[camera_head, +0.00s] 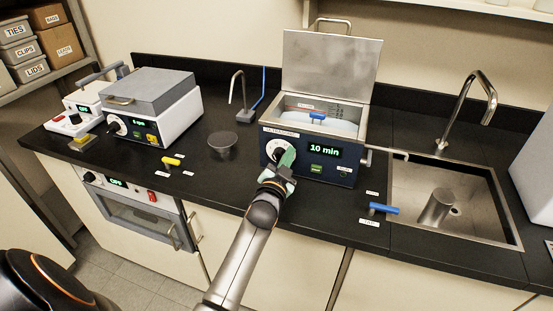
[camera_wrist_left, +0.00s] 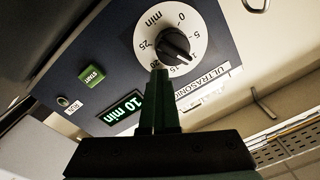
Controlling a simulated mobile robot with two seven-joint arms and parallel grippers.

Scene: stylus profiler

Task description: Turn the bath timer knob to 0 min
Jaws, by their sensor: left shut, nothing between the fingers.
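The ultrasonic bath (camera_head: 340,165) stands mid-counter with its lid raised, its display (camera_head: 324,149) reading 10 min. Its timer knob is black on a white dial (camera_head: 276,150), partly hidden by my gripper in the head view. In the left wrist view the knob (camera_wrist_left: 175,45) shows clearly, its pointer end near the 10 mark. My left gripper (camera_head: 287,160) is shut and empty at the bath's front. In the left wrist view its fingertips (camera_wrist_left: 160,75) overlap the dial's lower edge, just below the knob; I cannot tell whether they touch. My right gripper is not in view.
A green START button (camera_wrist_left: 92,76) sits beside the display. The counter directly before the bath is clear.

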